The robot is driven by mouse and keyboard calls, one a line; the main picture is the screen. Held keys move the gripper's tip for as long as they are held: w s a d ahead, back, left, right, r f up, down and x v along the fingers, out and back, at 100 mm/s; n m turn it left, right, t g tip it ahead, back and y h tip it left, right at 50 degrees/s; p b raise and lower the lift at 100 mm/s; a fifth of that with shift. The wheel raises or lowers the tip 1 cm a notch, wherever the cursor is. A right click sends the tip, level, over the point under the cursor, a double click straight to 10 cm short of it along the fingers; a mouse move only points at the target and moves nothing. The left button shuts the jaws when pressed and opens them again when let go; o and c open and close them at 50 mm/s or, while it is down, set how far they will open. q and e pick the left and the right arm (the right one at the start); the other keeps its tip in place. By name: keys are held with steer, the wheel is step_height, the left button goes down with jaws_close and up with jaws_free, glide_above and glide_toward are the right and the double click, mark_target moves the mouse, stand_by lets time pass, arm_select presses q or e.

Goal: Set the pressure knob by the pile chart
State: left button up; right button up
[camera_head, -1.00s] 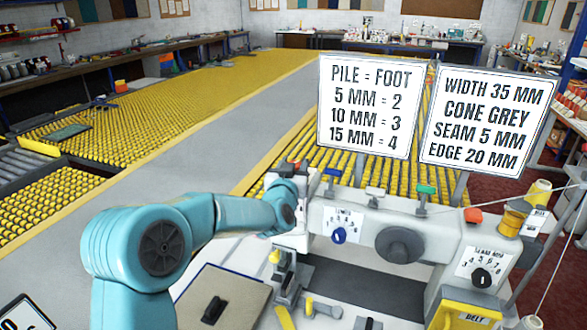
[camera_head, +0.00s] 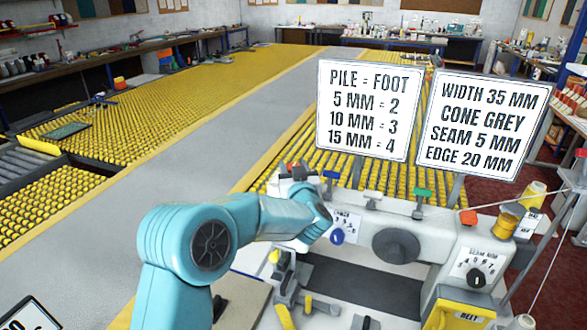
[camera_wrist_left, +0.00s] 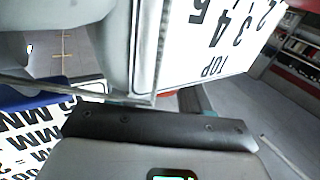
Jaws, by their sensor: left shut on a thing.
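The pile chart (camera_head: 363,110) stands behind the machine and reads 5 MM = 2, 10 MM = 3, 15 MM = 4. My left gripper (camera_wrist_left: 160,130) shows as a dark bar low in the left wrist view, close to a numbered dial plate (camera_wrist_left: 215,40), seen upside down. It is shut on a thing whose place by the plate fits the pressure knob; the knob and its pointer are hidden. In the head view my left wrist covers the left end of the machine head. A blue knob (camera_head: 337,236) on a partly covered dial shows beside it. My right gripper is out of view.
A second sign (camera_head: 480,125) stands right of the chart. Roller tables lie behind at left.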

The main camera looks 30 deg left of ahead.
arm_select(q)
steer(key=shift+r, duration=0.25)
steer(key=o, duration=1)
steer(key=shift+f, duration=0.1)
steer(key=shift+c, duration=0.2)
steer(key=shift+s+d+f, duration=0.1)
steer(key=shift+s+d, duration=0.05)
steer(key=shift+d, duration=0.05)
steer(key=b+v, duration=0.5)
steer(key=v, duration=1)
steer(key=shift+s+d, duration=0.2)
steer(key=shift+s, duration=0.15)
